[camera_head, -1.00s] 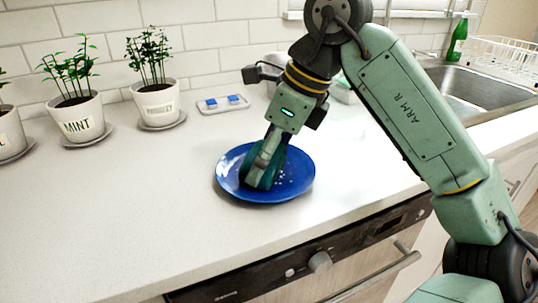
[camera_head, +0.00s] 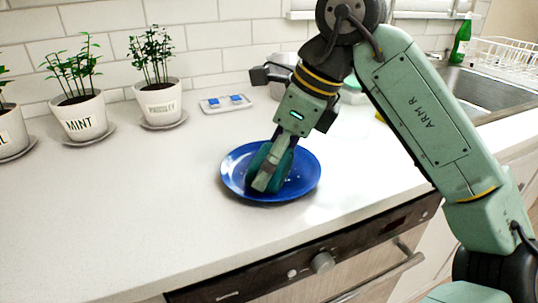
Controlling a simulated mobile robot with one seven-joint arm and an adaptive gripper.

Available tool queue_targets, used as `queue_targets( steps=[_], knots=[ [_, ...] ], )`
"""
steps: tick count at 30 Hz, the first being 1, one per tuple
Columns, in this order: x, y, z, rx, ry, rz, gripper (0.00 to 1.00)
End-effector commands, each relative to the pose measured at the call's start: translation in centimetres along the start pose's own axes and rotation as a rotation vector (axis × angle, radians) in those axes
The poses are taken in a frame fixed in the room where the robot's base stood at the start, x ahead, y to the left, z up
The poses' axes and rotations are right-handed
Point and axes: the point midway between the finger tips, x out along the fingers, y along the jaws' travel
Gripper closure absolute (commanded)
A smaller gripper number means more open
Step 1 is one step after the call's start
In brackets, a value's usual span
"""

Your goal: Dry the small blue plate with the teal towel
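The small blue plate (camera_head: 305,180) lies flat on the white counter. A few pale specks, which look like water drops, show on it. My gripper (camera_head: 264,184) points down over the middle of the plate. It is shut on the dark teal towel (camera_head: 282,172), which is bunched between and around the fingers. The towel appears to touch the plate's surface. The gripper and towel hide the centre of the plate.
Potted herbs stand at the back left, among them the mint pot (camera_head: 80,118) and another pot (camera_head: 160,102). A small tray with blue pieces (camera_head: 226,104) lies behind the plate. The sink (camera_head: 480,92) and a dish rack (camera_head: 505,58) are at right. The counter left of the plate is clear.

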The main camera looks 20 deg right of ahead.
Motion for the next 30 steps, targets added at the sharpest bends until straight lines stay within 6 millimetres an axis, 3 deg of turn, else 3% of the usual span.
queue_targets(
  steps=[17, 30],
  knots=[
    [-0.6, 1.8, -1.3, -0.001, 0.003, 0.001, 0.35],
    [-0.1, 0.7, -0.1, -0.001, 0.002, 0.002, 0.35]
  ],
)
